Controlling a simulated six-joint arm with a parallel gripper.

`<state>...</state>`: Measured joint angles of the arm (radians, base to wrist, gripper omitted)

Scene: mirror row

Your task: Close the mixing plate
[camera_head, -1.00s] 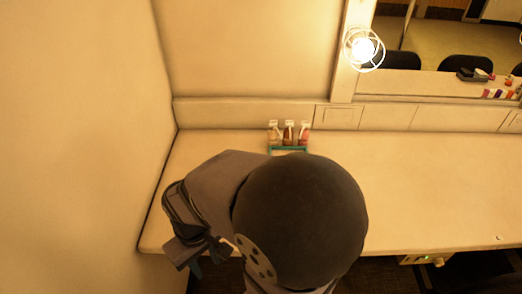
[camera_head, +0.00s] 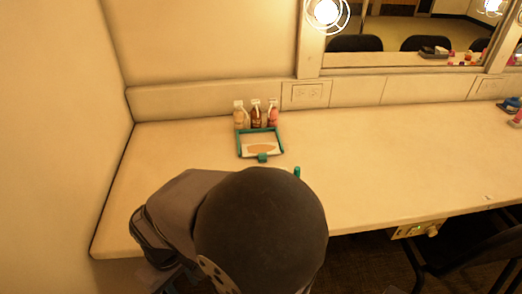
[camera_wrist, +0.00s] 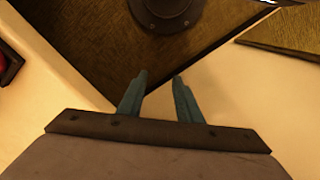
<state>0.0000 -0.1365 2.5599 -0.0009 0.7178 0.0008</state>
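The mixing plate shows in the head view as a teal-rimmed panel (camera_head: 240,147) with a pale inside, a tan smear and a teal tab at its front edge. It appears to stand raised, like an open lid. A small teal piece (camera_head: 297,171) shows just beyond my arm; my arm hides whatever lies between. My gripper (camera_wrist: 160,77) shows in the wrist view with its two teal fingers apart and nothing between them. It points down past the counter's edge toward the dark floor, away from the plate. In the head view my arm mostly hides it.
Three small bottles (camera_head: 256,114) stand right behind the plate against the back wall. A side wall (camera_head: 60,120) bounds the counter (camera_head: 400,150) on the left. The counter's middle is clear. A dark chair (camera_head: 465,240) stands at lower right.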

